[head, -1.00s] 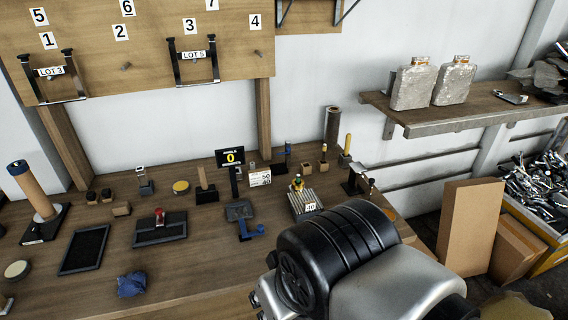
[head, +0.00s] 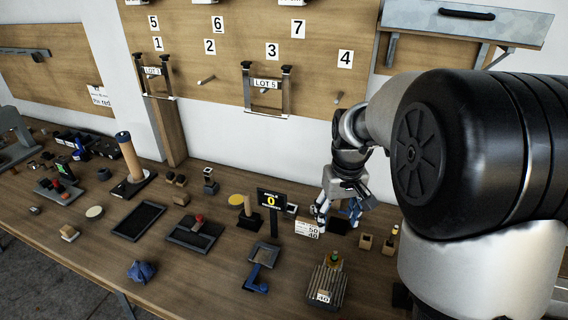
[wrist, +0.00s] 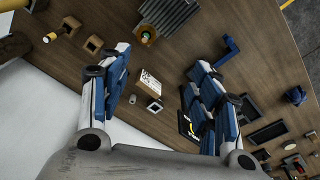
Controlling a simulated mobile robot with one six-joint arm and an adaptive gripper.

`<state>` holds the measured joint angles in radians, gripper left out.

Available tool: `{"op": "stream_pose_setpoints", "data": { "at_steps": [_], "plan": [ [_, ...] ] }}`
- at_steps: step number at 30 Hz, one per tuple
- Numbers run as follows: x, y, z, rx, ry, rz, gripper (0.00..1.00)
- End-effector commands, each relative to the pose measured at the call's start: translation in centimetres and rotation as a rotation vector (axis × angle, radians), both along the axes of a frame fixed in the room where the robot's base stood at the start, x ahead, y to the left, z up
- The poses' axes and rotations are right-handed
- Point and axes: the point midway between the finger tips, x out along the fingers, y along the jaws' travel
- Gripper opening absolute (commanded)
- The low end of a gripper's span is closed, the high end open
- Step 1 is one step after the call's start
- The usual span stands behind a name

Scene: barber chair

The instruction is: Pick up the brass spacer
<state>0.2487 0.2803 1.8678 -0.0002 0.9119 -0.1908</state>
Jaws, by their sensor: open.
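My gripper (head: 338,212) is open and empty above the back of the bench, near the counter display. In the wrist view my gripper (wrist: 160,62) has its two blue-and-white fingers spread wide, with bench top between them. I cannot tell for sure which thing is the brass spacer. A small tan block with a hole (head: 365,241) stands right of my gripper; a similar block (wrist: 94,44) shows beside the left finger in the wrist view.
A ribbed grey block (head: 326,287), a blue-handled tool (head: 258,272), a dark tray (head: 139,221) and a blue cloth (head: 141,271) lie in front. The pegboard rises behind.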

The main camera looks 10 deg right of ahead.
Motion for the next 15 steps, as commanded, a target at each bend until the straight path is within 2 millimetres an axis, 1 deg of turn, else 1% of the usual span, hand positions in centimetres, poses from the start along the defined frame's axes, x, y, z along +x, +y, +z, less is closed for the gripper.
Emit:
{"op": "stream_pose_setpoints", "data": {
  "at_steps": [1, 3, 6, 11, 14, 15],
  "plan": [
    [0.9, -1.0, -0.9, 0.006, 0.025, -0.006, 0.58],
    [1.9, -2.0, -2.2, 0.010, 0.044, -0.009, 0.58],
    [2.8, -3.1, -3.7, 0.017, 0.065, -0.012, 0.58],
    [3.4, -3.8, -5.3, 0.021, 0.080, -0.013, 0.58],
    [3.4, -3.9, -6.8, 0.022, 0.083, -0.013, 0.58],
    [3.3, -3.9, -7.7, 0.022, 0.083, -0.013, 0.58]
  ]
}}
